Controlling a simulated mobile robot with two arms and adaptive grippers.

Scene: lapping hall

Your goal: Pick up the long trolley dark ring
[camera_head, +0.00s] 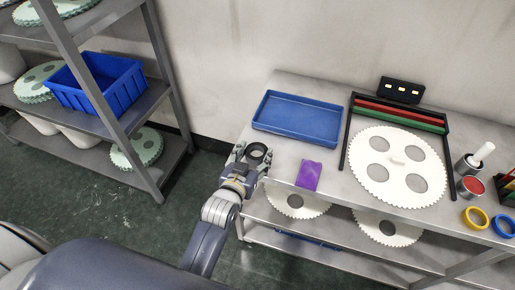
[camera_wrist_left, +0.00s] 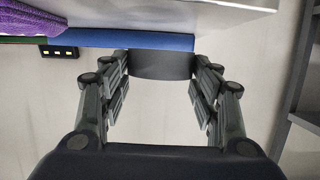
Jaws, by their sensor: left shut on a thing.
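The dark ring (camera_head: 267,156) is between the fingers of my left gripper (camera_head: 252,156), at the left edge of the long grey trolley (camera_head: 283,160). In the left wrist view the dark ring (camera_wrist_left: 160,65) shows as a dark curved band between the two fingertips, in front of the blue tray's edge. My left gripper is shut on it. Whether the ring touches the trolley top is hard to tell. My right gripper is in neither view.
On the trolley are a blue tray (camera_head: 297,118), a purple cloth (camera_head: 309,175), a large white toothed disc (camera_head: 397,196), a yellow ring (camera_head: 475,218) and a blue ring (camera_head: 503,226). A shelf rack (camera_head: 130,122) with a blue bin (camera_head: 98,88) stands left. Green floor lies between.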

